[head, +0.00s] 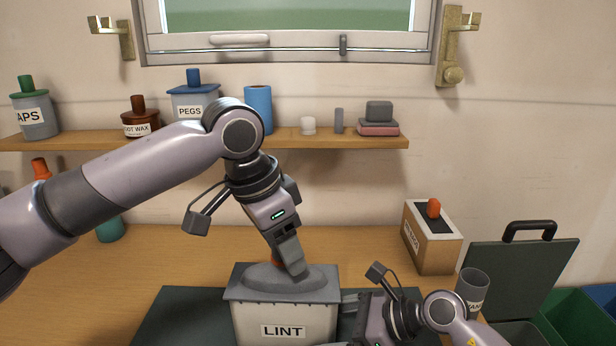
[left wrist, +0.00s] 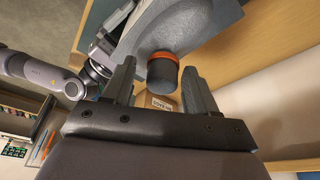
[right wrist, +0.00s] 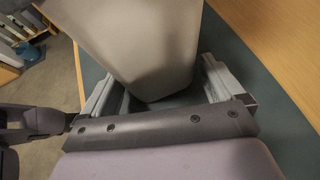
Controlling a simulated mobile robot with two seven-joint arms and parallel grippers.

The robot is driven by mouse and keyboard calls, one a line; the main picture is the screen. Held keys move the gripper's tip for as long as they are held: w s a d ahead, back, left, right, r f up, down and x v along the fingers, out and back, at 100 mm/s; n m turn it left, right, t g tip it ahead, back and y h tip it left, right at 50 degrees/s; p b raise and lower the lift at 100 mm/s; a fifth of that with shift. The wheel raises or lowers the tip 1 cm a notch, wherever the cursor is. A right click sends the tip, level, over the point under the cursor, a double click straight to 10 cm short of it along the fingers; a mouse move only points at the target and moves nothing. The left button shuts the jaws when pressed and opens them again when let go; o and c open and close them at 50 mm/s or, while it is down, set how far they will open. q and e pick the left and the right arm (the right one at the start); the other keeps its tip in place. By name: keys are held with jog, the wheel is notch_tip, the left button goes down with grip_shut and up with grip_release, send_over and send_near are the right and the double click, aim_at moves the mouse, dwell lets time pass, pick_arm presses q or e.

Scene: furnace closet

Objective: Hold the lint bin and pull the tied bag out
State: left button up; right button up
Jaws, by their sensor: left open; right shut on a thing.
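The lint bin (head: 284,322) is a pale grey box labelled LINT, upright on a dark mat at the front of the bench. A grey bag (head: 262,277) bulges from its top. In the left wrist view the bag's dark neck (left wrist: 162,76) has an orange tie around it. My left gripper (head: 294,266) is open above the bag, with the neck between its fingertips (left wrist: 158,80), apart from both. My right gripper (head: 350,306) is shut on the bin's right side; its fingers straddle the bin wall (right wrist: 135,45) in the right wrist view.
The dark mat (head: 178,318) lies under the bin. A cardboard box (head: 433,240) and a grey cup (head: 471,287) stand to the right. A shelf (head: 350,142) with jars runs along the wall behind my left arm. The bench left of the bin is mostly clear.

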pick_arm(q)
jog(key=shift+c, duration=0.3)
grip_shut()
jog(key=shift+r, duration=5.35)
jog(key=shift+r, duration=0.15)
notch_tip(320, 180, up, 5)
jog(key=shift+f, duration=0.15)
jog(key=s+d, duration=0.1)
jog(key=s, duration=1.3)
